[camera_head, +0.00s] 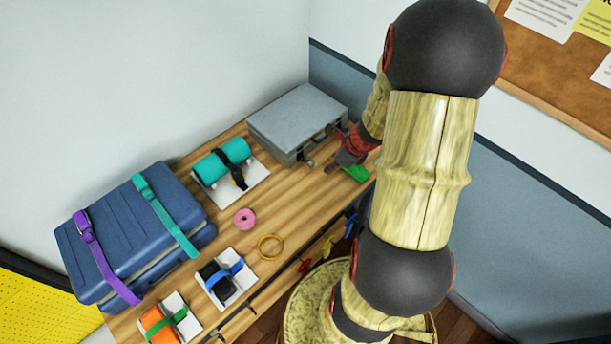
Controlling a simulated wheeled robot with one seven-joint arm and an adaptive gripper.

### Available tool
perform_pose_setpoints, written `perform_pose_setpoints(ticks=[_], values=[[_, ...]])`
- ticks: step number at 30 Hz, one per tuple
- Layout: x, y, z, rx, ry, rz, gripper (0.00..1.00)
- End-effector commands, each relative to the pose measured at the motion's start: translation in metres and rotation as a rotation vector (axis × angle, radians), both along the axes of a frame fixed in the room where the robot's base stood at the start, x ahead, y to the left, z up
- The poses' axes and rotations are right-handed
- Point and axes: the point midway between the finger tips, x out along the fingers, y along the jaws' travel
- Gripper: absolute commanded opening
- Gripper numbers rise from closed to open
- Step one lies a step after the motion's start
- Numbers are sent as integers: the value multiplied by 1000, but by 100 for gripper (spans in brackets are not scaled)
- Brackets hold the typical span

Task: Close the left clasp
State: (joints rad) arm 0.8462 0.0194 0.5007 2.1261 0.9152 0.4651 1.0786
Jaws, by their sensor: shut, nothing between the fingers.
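A grey metal case (297,118) lies shut-lidded at the back of the wooden bench. A small clasp (309,163) shows low on its front face, at the left; it seems to stand out from the case, but it is too small to be sure. My gripper (335,167) is shut and empty just in front of the case, to the right of this clasp. I cannot tell whether it touches the case. My gripper and wrist hide part of the case's right front, where another clasp may be.
A green object (355,174) lies by my gripper. On the bench (285,205) are a teal roll on a white base (228,160), a pink ring (245,219), a yellow ring (270,247) and a strapped blue suitcase (115,240). Walls stand behind and right.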

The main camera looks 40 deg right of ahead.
Motion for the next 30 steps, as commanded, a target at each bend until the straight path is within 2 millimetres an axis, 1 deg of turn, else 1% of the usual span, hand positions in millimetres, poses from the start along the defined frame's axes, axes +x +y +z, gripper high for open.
perform_pose_setpoints(ticks=[1, 3, 6, 10, 20, 23, 25, 30], values=[[5, -8, 3, 9, -7, -84, 0], [8, -15, 4, 27, -10, -183, 0], [8, -19, 4, 44, -6, -262, 0], [8, -19, 4, 59, -3, -303, 0], [8, -19, 4, 61, -3, -304, 0], [10, -18, -1, 61, -3, -303, 0], [13, -18, -8, 62, -2, -303, 0], [24, -17, -35, 62, -1, -302, 0]])
